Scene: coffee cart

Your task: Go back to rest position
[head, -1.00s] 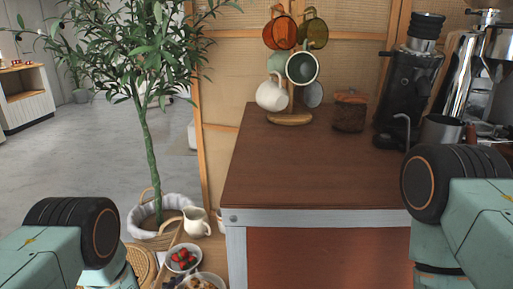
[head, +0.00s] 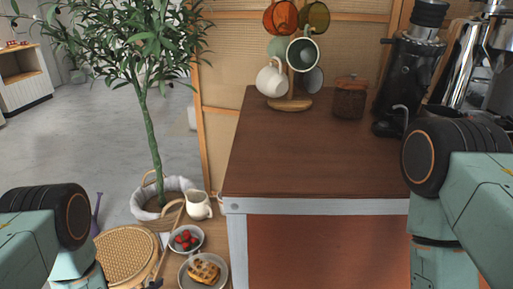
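My two arms show at the lower corners of the head view, the left one at the lower left and the right one at the lower right. The dark round parts with orange rings are arm joints. Neither gripper's fingers show in the picture. The wooden counter (head: 320,165) of the coffee cart stands ahead, between the arms. My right arm overlaps the counter's right side in the picture; I cannot tell the distance between them.
A mug tree (head: 291,104) with several mugs, a lidded jar (head: 349,98) and a black grinder (head: 402,85) stand on the counter. A potted tree (head: 150,130), pitcher (head: 198,206), strawberry bowl (head: 200,233), waffle plate (head: 222,271) and woven stool (head: 128,257) are at left. Most counter space is bare.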

